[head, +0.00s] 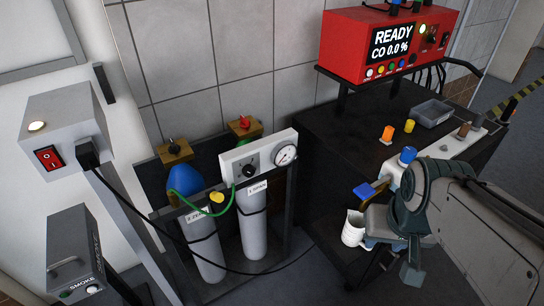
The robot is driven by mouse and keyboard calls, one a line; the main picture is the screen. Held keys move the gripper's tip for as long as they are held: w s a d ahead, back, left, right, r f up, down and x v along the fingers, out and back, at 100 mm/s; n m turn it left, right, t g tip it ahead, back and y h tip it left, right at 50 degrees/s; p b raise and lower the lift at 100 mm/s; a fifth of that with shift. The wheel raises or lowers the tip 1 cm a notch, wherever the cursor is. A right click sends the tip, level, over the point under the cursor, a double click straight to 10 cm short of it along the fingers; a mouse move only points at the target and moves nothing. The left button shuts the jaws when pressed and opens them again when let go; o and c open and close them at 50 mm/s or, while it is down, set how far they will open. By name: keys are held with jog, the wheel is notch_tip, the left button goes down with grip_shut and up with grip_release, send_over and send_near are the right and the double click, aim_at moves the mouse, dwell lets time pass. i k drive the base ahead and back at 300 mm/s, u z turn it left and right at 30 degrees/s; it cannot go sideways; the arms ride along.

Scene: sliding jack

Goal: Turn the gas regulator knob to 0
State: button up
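The gas regulator is a white box (260,160) on top of the cylinder stand, at the middle left of the head view. A dark round knob (252,171) sits on its face, beside a round white gauge (286,154). The knob's pointer and marks are too small to read. My arm comes in from the right, and my gripper (372,217) is near the front edge of the black cart, well to the right of the regulator and apart from it. Its fingers are partly hidden and hard to make out, so I cannot tell their opening.
Two grey cylinders (252,222) stand in a black frame. A green hose (222,207) hangs before them; a black cable runs across. A red analyser (388,45) reads READY. The black cart (345,150) holds coloured caps and a grey tray (432,112). A switch box (62,128) stands left.

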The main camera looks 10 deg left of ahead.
aim_at(248, 170)
jog(key=k, duration=0.45)
jog(key=u, duration=0.8)
jog(key=i, duration=0.5)
